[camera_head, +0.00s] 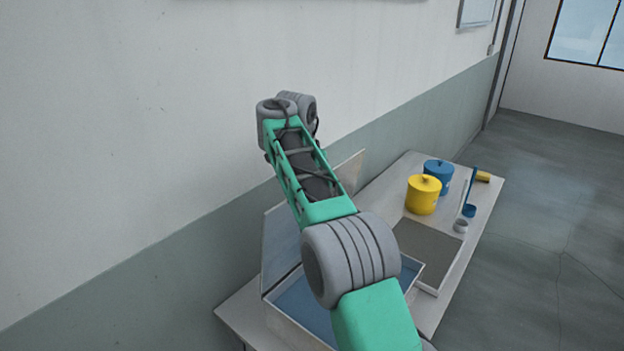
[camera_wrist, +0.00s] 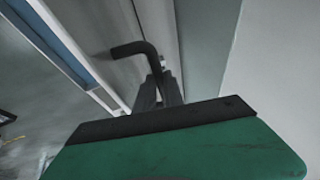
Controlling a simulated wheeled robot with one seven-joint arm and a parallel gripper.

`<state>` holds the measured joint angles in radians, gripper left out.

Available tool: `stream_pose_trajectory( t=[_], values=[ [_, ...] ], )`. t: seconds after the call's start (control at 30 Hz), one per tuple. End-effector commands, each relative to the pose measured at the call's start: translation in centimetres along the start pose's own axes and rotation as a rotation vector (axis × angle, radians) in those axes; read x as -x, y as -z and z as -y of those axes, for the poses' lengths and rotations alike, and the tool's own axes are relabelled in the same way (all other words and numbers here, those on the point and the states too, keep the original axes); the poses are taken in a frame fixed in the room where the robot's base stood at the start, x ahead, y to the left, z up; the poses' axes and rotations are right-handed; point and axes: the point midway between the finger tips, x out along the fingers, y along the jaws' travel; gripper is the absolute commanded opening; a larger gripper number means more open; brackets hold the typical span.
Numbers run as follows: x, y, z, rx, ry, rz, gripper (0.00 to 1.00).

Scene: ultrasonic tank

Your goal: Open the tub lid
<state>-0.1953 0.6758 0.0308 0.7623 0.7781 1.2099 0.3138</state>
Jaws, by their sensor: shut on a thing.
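The tub (camera_head: 272,318) is a pale box with a blue inside, at the near end of the table in the head view. Its lid (camera_head: 280,245) is a flat panel raised steeply at the wall side, partly hidden by my arm, so the tub's top is uncovered. In the wrist view, my gripper (camera_wrist: 158,92) is shut on the dark bent lid handle (camera_wrist: 130,48). The pale lid surface (camera_wrist: 110,30) lies behind the handle. My gripper is hidden behind my arm in the head view.
The pale table (camera_head: 395,180) stands along the wall. A grey tray (camera_head: 432,250) lies beyond the tub. Floor is clear at right.

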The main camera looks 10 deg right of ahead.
Motion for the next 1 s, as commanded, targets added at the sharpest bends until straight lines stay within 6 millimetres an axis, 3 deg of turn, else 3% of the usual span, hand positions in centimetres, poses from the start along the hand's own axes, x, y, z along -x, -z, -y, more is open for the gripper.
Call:
stream_pose_trajectory(
  t=[0.3, 0.33, 0.6, 1.0],
  values=[
    [-0.5, -0.3, -0.1, 0.006, -0.009, 0.008, 0.00],
    [-0.5, -0.3, -0.1, 0.006, -0.009, 0.008, 0.13],
    [-0.3, 0.0, -0.2, 0.000, -0.006, 0.004, 0.34],
    [0.7, 0.0, -0.1, -0.001, -0.003, 0.002, 0.34]
  ],
)
